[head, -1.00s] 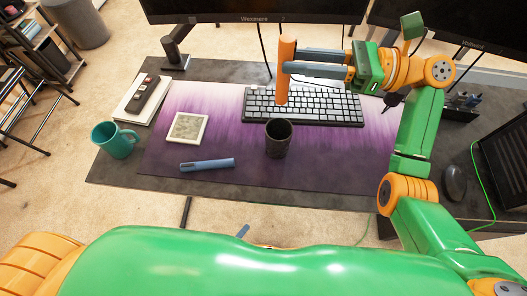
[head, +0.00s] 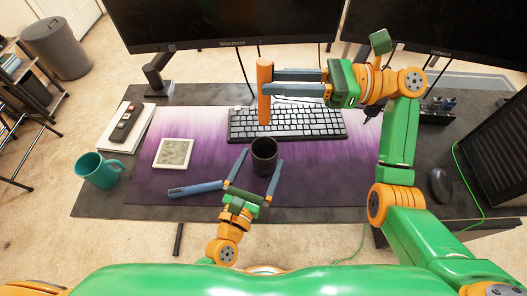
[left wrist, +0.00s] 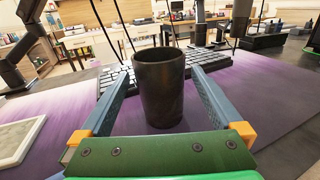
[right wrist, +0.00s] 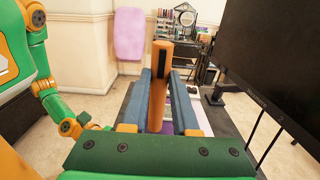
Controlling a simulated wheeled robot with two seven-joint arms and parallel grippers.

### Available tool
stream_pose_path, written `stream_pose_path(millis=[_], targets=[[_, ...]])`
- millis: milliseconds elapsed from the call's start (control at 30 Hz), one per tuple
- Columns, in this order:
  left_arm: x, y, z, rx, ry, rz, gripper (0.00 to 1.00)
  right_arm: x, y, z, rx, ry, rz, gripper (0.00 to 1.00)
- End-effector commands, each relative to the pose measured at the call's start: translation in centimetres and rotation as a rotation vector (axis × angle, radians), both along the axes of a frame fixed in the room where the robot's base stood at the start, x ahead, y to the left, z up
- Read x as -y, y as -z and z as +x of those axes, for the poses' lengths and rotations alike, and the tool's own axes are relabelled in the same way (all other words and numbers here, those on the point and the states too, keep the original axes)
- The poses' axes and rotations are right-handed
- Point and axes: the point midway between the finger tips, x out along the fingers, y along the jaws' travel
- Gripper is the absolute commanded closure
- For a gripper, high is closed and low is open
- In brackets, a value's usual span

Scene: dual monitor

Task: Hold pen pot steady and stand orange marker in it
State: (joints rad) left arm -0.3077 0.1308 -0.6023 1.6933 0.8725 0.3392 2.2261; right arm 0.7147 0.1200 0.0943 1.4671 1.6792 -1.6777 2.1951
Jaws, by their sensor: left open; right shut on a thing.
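The pen pot (head: 263,157) is a dark, empty-looking cup standing upright on the purple desk mat (head: 310,180). In the left wrist view the pot (left wrist: 161,90) stands between the spread fingers. My left gripper (head: 254,168) is open, its fingers on either side of the pot; I cannot tell if they touch it. My right gripper (head: 270,82) is shut on the orange marker (head: 264,105). The marker is held upright above the keyboard, behind the pot. It also shows between the fingers in the right wrist view (right wrist: 157,105).
A blue marker-like stick (head: 195,189) lies left of the pot. A keyboard (head: 300,124) is behind it. A white-framed tile (head: 173,153), teal mug (head: 98,170) and book with a remote (head: 115,140) are at left. A mouse (head: 440,184) is at right. Monitors (head: 230,22) stand behind.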

Motion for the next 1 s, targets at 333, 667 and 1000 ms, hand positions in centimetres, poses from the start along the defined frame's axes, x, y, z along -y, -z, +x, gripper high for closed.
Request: stream_pose_path(millis=[333, 667, 1000], targets=[[2.1, 0.0, 5.7, 0.000, -0.001, 0.001, 0.00, 0.0, 0.0, 0.0, 0.000, 0.000, 0.000, 1.00], [2.2, 0.0, 5.9, -0.001, -0.001, 0.000, 0.11, 0.0, 0.0, 0.0, 0.000, 0.000, 0.000, 1.00], [2.2, 0.0, 5.9, -0.001, -0.001, 0.000, 0.81, 0.0, 0.2, 0.0, -0.002, 0.011, -0.001, 1.00]])
